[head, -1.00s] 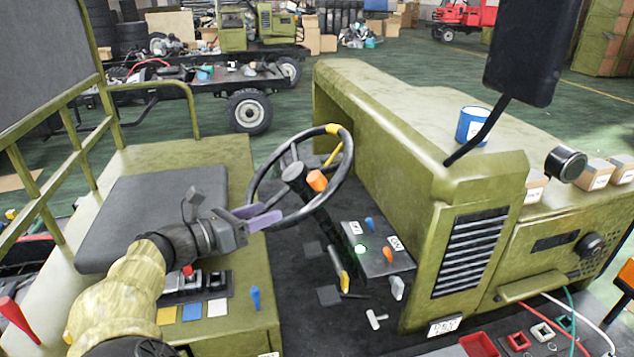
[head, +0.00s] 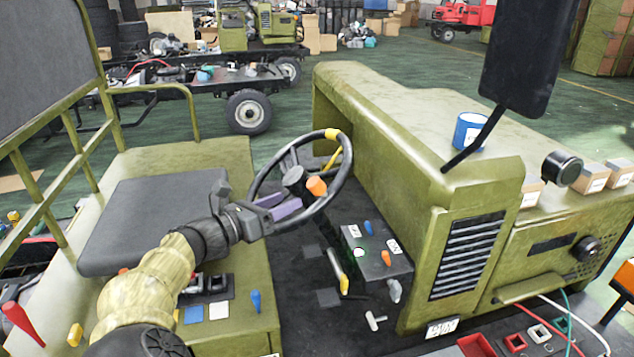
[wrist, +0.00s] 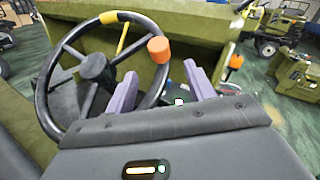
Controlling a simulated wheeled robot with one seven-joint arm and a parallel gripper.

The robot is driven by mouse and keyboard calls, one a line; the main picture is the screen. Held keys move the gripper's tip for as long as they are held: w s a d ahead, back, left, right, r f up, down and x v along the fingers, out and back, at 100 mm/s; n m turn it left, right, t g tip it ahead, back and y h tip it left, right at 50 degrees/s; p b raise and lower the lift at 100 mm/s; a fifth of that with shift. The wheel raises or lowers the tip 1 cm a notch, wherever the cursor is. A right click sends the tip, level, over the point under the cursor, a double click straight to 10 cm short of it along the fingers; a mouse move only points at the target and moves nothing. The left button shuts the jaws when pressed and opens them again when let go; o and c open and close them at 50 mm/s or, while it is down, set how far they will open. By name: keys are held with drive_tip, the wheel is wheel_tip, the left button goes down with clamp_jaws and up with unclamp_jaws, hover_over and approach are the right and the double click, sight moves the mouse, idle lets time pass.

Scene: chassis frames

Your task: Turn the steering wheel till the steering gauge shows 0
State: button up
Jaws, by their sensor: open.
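The black steering wheel (head: 257,178) stands tilted in front of the dark seat, with a yellow band (head: 332,134) at the top of its rim and an orange knob (head: 317,186) at its near right side. My gripper (head: 286,203) is open, its purple fingers close to the near part of the rim, just below the knob. In the wrist view the steering wheel (wrist: 43,95) fills the left; its right rim passes between the fingers of my gripper (wrist: 163,90), with the orange knob (wrist: 158,50) just beyond. I cannot tell whether they touch. I cannot make out a steering gauge.
A console (head: 378,248) with small levers and a green light is right of the wheel. The green hood (head: 400,110) rises beyond it, with a blue can (head: 468,130) on top. A black mirror (head: 525,55) hangs at upper right. The seat (head: 140,215) is left.

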sight(318, 186)
drive_tip(key=p+x, duration=0.2)
drive_tip(key=x, duration=0.8)
drive_tip(key=shift+w+d+p, duration=0.1)
drive_tip(key=shift+w+p, duration=0.05)
drive_tip(key=shift+p, duration=0.2)
clamp_jaws()
